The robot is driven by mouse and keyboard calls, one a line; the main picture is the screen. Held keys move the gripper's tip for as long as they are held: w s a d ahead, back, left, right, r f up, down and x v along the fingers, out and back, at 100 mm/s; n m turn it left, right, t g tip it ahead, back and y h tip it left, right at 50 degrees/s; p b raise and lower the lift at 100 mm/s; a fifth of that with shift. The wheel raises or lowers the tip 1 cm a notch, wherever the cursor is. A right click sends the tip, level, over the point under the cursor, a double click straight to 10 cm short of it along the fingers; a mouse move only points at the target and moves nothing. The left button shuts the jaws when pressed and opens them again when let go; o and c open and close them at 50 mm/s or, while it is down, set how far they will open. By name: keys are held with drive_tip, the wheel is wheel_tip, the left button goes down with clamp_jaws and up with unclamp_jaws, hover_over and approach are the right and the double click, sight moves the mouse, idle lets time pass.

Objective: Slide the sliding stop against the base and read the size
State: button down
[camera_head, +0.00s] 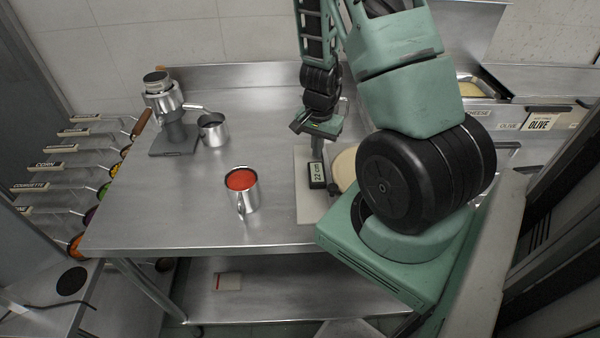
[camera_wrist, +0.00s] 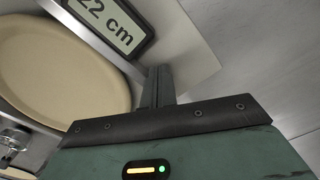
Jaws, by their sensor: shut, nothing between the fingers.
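A pale measuring board (camera_head: 306,205) lies flat on the steel table, with a round tan base (camera_head: 346,166) on it, partly hidden behind my arm. A black display block (camera_head: 317,175) reads "22 cm"; it seems to be part of the sliding stop. My gripper (camera_head: 317,153) is shut and empty, pointing down close to the display block. Its fingers (camera_wrist: 159,84) appear between the base's edge and the board; I cannot tell whether they touch the stop.
A steel mug of red sauce (camera_head: 241,185) stands left of the board. A steel device (camera_head: 172,125) and a small steel pot (camera_head: 213,130) stand farther left. Labelled topping bins (camera_head: 75,165) line the left side. The front middle of the table is clear.

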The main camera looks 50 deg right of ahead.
drive_tip(key=shift+s+d, duration=0.2)
drive_tip(key=shift+s, duration=0.05)
drive_tip(key=shift+w+a, duration=0.1)
drive_tip(key=shift+w, duration=0.05)
drive_tip(key=shift+w+a+p, duration=0.5)
drive_tip(key=shift+w+a, duration=0.45)
drive_tip(key=shift+w, duration=0.05)
wheel_tip(320, 180, up, 8)
drive_tip(key=p, duration=0.7)
